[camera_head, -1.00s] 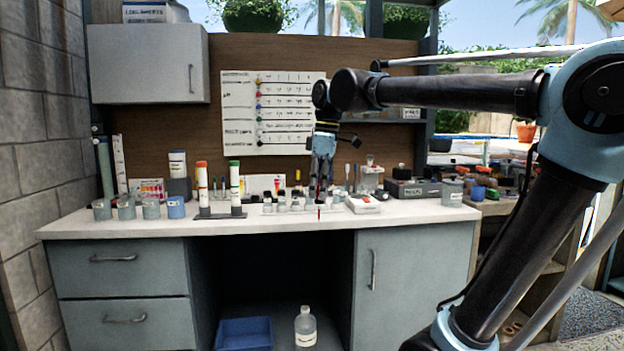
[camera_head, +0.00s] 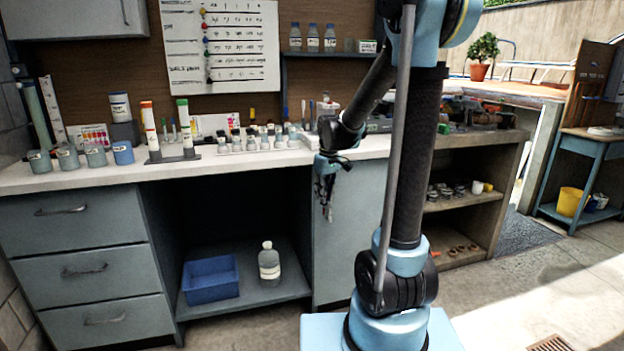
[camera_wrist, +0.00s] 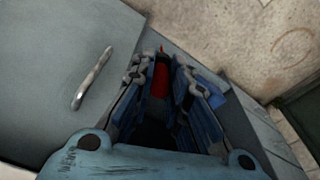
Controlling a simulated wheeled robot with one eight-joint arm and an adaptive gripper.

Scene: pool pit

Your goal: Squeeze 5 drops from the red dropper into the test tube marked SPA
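My gripper (camera_head: 327,205) hangs in front of the counter's front edge, pointing down. In the wrist view my gripper (camera_wrist: 166,72) has its fingers around a red piece (camera_wrist: 160,78), which looks like the red dropper; its tip is hard to make out. In the head view the dropper is too small to pick out. Two tall white tubes, one with an orange top (camera_head: 150,130) and one with a green top (camera_head: 185,127), stand upright in a dark stand on the counter, left of my gripper. Their markings are too small to read, so I cannot tell which is SPA.
Several small bottles (camera_head: 252,141) stand in a row on the white counter (camera_head: 95,178). Several beakers (camera_head: 95,154) stand at its left end. A blue bin (camera_head: 210,279) and a bottle (camera_head: 268,265) sit on the shelf below. The floor to the right is open.

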